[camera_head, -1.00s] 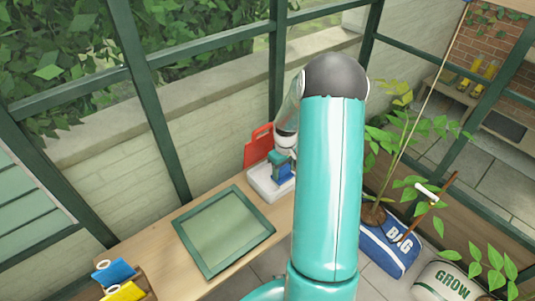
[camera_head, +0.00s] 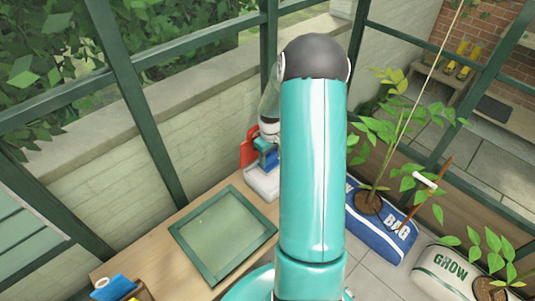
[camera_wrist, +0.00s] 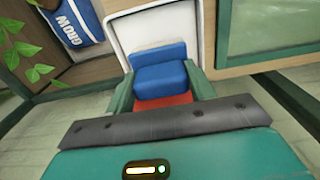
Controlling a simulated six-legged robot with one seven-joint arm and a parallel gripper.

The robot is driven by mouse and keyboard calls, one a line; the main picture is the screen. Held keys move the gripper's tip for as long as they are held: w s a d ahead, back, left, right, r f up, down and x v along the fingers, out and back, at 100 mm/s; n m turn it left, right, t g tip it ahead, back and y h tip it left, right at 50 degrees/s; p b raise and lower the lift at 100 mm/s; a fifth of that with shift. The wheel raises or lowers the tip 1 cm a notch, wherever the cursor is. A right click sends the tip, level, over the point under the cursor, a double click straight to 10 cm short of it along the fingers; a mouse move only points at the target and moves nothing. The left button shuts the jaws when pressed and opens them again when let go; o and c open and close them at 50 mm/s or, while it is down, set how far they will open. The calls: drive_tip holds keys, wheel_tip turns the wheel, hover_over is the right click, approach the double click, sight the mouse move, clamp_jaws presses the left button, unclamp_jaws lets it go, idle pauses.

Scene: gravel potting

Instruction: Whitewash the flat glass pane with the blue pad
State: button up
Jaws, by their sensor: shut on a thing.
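My gripper (camera_wrist: 161,84) is shut on the blue pad (camera_wrist: 160,72), which sits between the two green fingers in the wrist view. In the head view the gripper (camera_head: 266,154) and pad are small and partly hidden by my arm, over the back of a white tray (camera_head: 261,185). The tray's white rim (camera_wrist: 118,30) also shows beyond the pad in the wrist view. I cannot tell whether the pad touches the tray. The flat glass pane (camera_head: 222,235), pale green in a dark green frame, lies on the wooden bench left of the tray. Its corner (camera_wrist: 268,22) shows at upper right in the wrist view.
A red upright object (camera_head: 248,148) stands behind the tray. A blue and a yellow item (camera_head: 115,288) sit at the bench's near left end. Blue bag (camera_head: 380,235) and GROW sack (camera_head: 445,275) with plants stand on the right. Green window posts rise behind the bench.

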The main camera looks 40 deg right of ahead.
sight(270, 163)
drive_tip(key=shift+w+f, duration=0.2)
drive_tip(key=shift+s+f, duration=0.15)
drive_tip(key=shift+f, duration=1.2)
drive_tip(key=shift+f, duration=0.55)
idle(1.1)
drive_tip(key=shift+r, duration=3.55)
